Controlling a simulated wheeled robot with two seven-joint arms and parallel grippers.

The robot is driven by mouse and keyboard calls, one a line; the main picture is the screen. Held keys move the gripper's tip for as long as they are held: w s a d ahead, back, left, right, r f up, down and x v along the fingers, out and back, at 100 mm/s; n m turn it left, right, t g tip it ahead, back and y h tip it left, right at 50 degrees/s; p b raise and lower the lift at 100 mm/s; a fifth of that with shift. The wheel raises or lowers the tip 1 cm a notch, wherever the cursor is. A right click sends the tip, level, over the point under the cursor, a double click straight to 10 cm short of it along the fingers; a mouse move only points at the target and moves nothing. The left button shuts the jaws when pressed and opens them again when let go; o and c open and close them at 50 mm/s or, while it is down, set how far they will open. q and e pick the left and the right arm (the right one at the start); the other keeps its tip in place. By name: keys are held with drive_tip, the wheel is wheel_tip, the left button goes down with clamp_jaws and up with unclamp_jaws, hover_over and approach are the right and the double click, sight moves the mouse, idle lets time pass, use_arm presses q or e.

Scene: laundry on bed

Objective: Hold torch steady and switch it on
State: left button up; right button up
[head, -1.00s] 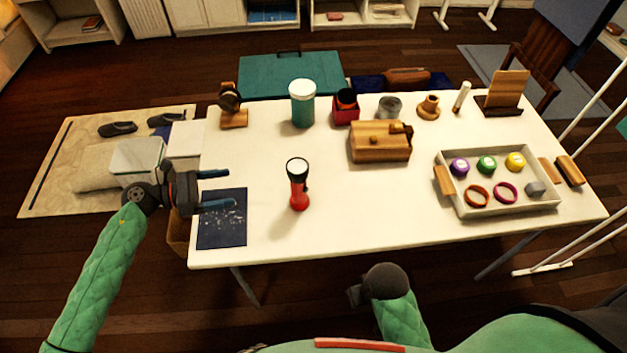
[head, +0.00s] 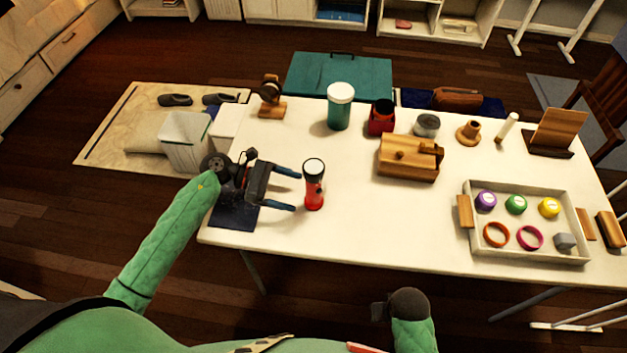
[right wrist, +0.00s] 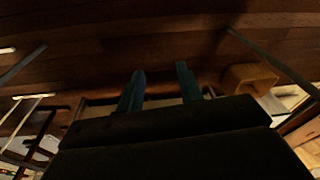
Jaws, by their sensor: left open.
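The torch (head: 314,188) stands upright on the white table, with a red body and a black and white head at the top. My left gripper (head: 297,190) is open, its two blue fingers pointing right toward the torch. The fingertips are just left of the torch, and I cannot tell whether they touch it. The torch's switch is not clear to see. My right gripper shows in the right wrist view (right wrist: 160,90) with its two fingers apart and nothing between them, over the dark floor. In the head view my right arm is low, in front of the table.
The white table (head: 350,225) is bare in front of the torch. A wooden box (head: 408,160) and a teal jar (head: 339,108) stand behind it. A tray (head: 480,247) of small coloured items is at right. A dark blue mat (head: 235,215) lies under my left gripper.

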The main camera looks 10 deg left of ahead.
sight(310, 196)
use_arm(q)
drive_tip(key=shift+p+x, duration=0.3)
drive_tip(key=shift+x, duration=0.7)
drive_tip(key=shift+d+f, duration=0.1)
drive_tip(key=shift+d, duration=0.05)
drive_tip(key=shift+d+f+b, duration=0.1)
drive_tip(key=shift+d+b, duration=0.25)
drive_tip(key=shift+b, duration=0.05)
drive_tip(key=shift+b+x, duration=0.8)
drive_tip(key=shift+x, duration=0.7)
use_arm(e)
wheel_tip(310, 196, up, 7)
drive_tip(key=s, duration=0.1)
use_arm(q)
drive_tip(key=c, duration=1.3)
use_arm(e)
drive_tip(key=shift+s+d+f, duration=0.1)
